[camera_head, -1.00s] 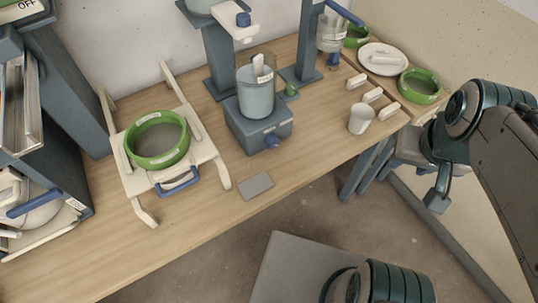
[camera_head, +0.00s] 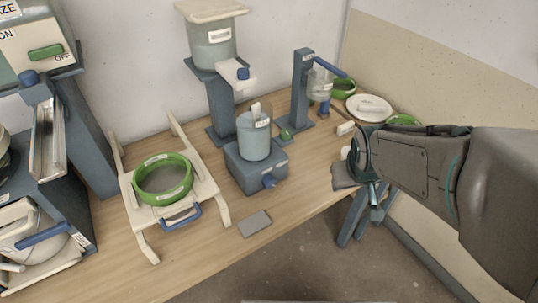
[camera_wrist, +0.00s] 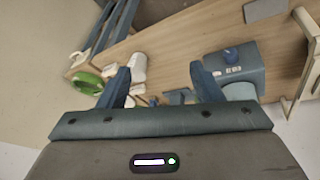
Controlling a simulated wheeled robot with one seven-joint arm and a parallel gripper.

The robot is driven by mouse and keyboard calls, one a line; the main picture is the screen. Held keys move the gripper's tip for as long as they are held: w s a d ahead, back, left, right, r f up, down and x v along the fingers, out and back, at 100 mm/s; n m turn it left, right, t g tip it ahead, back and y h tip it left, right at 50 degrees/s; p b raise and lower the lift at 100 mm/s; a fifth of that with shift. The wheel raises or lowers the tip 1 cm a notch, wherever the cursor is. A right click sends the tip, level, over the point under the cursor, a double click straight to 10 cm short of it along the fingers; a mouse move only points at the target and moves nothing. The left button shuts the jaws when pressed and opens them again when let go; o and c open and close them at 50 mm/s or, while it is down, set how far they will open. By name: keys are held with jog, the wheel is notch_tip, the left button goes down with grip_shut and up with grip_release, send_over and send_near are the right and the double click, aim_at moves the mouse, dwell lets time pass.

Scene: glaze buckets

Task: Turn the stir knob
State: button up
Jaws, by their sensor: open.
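The stir knob is a small blue knob (camera_head: 269,181) on the front of a blue-grey box (camera_head: 240,172) on the wooden bench. A clear, bluish bucket (camera_head: 254,138) stands on that box, with a white labelled piece in it. In the wrist view the knob (camera_wrist: 230,54) shows on the box (camera_wrist: 238,72), beyond the right finger. My gripper (camera_wrist: 160,86) is open, with its two blue fingers apart and nothing held between them. In the head view my arm reaches in from the right; the gripper is to the right of the knob, apart from it and partly hidden.
A green sieve ring (camera_head: 163,178) sits on a cream frame to the left. A grey slab (camera_head: 254,223) lies in front of the box. A tank with a blue-capped spout (camera_head: 243,73) stands behind. A white cup (camera_wrist: 138,66) is near my left finger.

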jog(key=w+f+n+t, duration=0.1)
jog(key=w+f, duration=0.3)
jog(key=w, duration=0.1)
jog(key=n+t+y, duration=0.4)
jog(key=t+y, duration=0.1)
jog(key=y, duration=0.4)
send_near(269, 182)
jog(key=f+b, duration=0.1)
jog(key=b, duration=0.1)
jog(key=w+f+b, duration=0.1)
jog(key=b, duration=0.1)
jog(key=shift+w+d+f, duration=0.15)
jog(key=shift+f, duration=0.25)
jog(key=b, duration=0.2)
jog(key=w+b, duration=0.1)
jog(key=b, duration=0.1)
jog(key=shift+w+a+f+b, duration=0.1)
jog(key=shift+a+f+b, duration=0.2)
jog(key=shift+b, duration=0.1)
jog(key=shift+w+a+b, duration=0.15)
jog(key=shift+b, duration=0.8)
jog(key=b, duration=0.3)
jog(key=shift+w+a+f+b, duration=0.2)
jog(key=shift+a+b, duration=0.05)
jog(key=shift+b, duration=0.15)
